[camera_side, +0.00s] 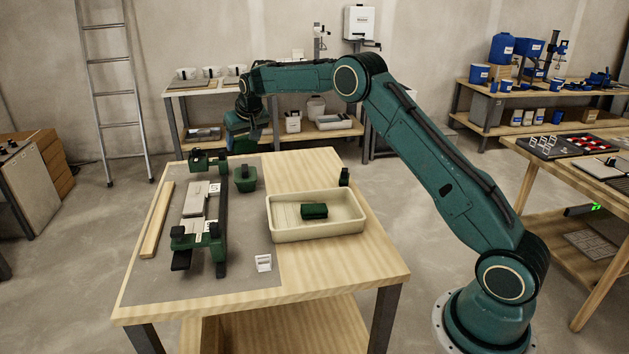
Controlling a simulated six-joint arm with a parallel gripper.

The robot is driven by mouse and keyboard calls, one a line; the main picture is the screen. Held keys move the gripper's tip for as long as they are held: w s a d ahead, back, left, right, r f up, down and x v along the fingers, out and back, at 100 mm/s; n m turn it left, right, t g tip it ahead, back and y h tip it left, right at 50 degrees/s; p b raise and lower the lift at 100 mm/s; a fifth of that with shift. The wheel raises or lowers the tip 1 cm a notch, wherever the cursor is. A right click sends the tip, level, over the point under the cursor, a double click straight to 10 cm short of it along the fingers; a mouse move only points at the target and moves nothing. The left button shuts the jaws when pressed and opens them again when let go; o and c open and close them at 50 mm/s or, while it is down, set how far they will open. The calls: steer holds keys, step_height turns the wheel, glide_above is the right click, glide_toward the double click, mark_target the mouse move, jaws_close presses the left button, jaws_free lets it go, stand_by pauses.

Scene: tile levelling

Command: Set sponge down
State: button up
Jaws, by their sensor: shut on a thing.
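My gripper (240,146) is at the back left edge of the workbench, small and dark below my wrist. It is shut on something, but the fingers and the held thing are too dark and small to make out. A dark green block (314,211), which looks like a sponge, lies in a shallow cream tray (345,232) on the bench. My gripper is well apart from that block, behind and to its left. I cannot tell whether another sponge is in the jaws.
A green-ended fixture (208,240) with light grey tiles (197,199) stands on the grey mat (160,285). A dark green tool (245,180) stands right of it. A wooden strip (157,220) lies left. A small white item (263,263) lies near the front. The front right bench is clear.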

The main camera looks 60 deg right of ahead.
step_height(320, 180, down, 20)
steer(key=shift+r, duration=0.1)
stand_by(1.0)
steer(key=o, duration=1.1)
steer(key=shift+f, duration=0.2)
steer(key=shift+c, duration=0.2)
steer(key=shift+r, duration=0.2)
steer(key=shift+s+a+r, duration=0.1)
steer(key=shift+s+r, duration=0.05)
steer(key=shift+r, duration=0.2)
steer(key=v, duration=1.1)
steer(key=shift+s+r, duration=0.1)
